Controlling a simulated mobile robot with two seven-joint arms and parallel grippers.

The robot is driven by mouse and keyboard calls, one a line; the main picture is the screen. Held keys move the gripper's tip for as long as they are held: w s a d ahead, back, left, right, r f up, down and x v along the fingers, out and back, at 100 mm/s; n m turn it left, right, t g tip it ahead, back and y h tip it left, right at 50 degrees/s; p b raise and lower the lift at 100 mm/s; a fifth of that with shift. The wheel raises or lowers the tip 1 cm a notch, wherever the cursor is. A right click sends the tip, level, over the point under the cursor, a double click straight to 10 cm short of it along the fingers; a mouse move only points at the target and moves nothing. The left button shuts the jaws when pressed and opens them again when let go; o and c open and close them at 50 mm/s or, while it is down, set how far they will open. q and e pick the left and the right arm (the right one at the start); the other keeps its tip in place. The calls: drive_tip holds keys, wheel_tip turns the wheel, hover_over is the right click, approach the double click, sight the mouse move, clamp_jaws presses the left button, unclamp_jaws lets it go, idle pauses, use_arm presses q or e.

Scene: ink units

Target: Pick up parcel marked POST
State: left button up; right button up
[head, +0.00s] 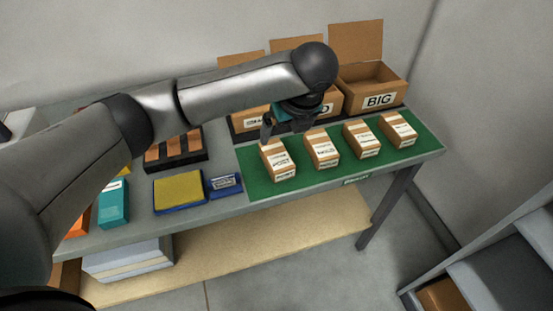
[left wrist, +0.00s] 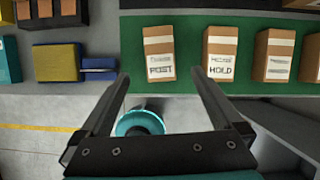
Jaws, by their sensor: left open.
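The parcel marked POST (head: 277,160) is a small brown box with a pale tape band and white label. It stands leftmost in the row of parcels on the green mat (head: 311,181). In the left wrist view the POST parcel (left wrist: 160,55) reads clearly, just beyond and between the fingertips. My left gripper (head: 292,126) is open and empty, over the back of this parcel and apparently above it. Its two spread fingers (left wrist: 159,77) show in the left wrist view. My right gripper is not in view.
The HOLD parcel (head: 323,149) stands close to the right, with two more parcels beyond. Open cartons, one marked BIG (head: 379,100), stand behind the mat. A blue box (head: 226,187) and a yellow-topped blue block (head: 179,190) lie left of the mat.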

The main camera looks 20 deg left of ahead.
sight(275, 150)
use_arm(q)
drive_tip(key=b+x, duration=0.2)
drive_tip(key=x, duration=0.7)
drive_tip(key=shift+s, duration=0.1)
drive_tip(key=shift+w+a+b+x, duration=0.1)
drive_tip(key=shift+b+x, duration=0.3)
drive_tip(key=shift+x, duration=0.95)
drive_tip(key=shift+w+a+b+x, duration=0.15)
drive_tip(key=shift+b+x, duration=0.25)
drive_tip(key=shift+x, duration=0.95)
drive_tip(key=shift+r, duration=0.15)
drive_tip(key=c, duration=1.5)
drive_tip(key=shift+r, duration=0.15)
